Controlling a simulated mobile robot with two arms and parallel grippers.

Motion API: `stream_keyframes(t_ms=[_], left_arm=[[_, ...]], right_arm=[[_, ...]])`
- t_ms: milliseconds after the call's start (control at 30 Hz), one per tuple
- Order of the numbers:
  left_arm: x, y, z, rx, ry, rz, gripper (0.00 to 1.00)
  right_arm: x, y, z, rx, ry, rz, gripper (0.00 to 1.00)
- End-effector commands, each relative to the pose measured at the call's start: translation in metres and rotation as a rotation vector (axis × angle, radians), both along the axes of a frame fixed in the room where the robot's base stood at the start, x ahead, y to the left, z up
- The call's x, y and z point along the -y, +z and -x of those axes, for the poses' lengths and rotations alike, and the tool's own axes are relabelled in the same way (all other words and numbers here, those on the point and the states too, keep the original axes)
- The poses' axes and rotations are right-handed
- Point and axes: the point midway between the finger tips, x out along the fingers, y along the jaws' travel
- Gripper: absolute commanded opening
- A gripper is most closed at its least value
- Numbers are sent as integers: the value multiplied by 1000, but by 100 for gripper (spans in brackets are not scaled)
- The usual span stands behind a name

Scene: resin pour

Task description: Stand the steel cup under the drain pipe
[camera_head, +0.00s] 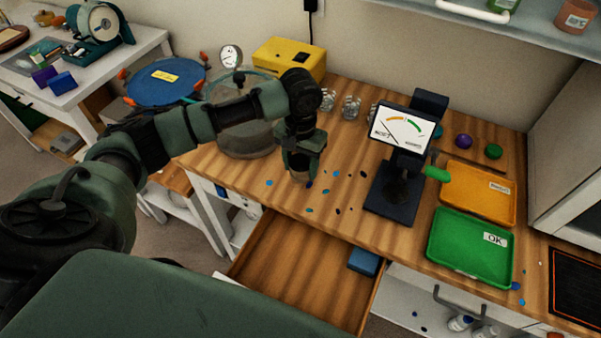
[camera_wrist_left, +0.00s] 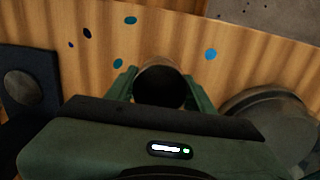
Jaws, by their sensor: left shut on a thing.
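My left gripper (camera_head: 300,168) is over the wooden bench, near its front edge, pointing down. It is shut on the steel cup (camera_head: 299,178), which shows only as a small piece below the fingers. In the left wrist view the cup (camera_wrist_left: 158,67) is upright between the two fingers, with its dark open mouth toward the camera. I cannot tell whether its base touches the bench. The grey pot (camera_head: 247,150) stands left of the gripper in the head view, partly behind my arm. I cannot make out a drain pipe. My right gripper is out of view.
An open drawer (camera_head: 290,270) with a blue box (camera_head: 364,262) juts out below the bench front. A dial-gauge stand (camera_head: 390,195) is right of the gripper, before an orange tray (camera_head: 477,193) and a green OK tray (camera_head: 468,248). Blue and dark spots dot the bench between.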

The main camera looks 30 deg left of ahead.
Motion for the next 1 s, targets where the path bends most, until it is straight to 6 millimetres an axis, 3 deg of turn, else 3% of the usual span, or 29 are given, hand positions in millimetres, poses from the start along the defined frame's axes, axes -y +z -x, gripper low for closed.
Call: stream_keyframes(t_ms=[267, 667, 700, 767, 1000], left_arm=[[0, -38, 1, -3, -1, -2, 13], [0, -42, 1, -1, -1, -1, 13], [0, -43, 1, -1, -1, -1, 58], [0, -43, 0, -1, -1, -1, 75], [0, -43, 1, -1, -1, -2, 75]], right_arm=[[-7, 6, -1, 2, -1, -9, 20], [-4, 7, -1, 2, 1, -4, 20], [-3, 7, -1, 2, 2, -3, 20], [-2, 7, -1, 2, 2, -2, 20], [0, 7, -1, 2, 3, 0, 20]])
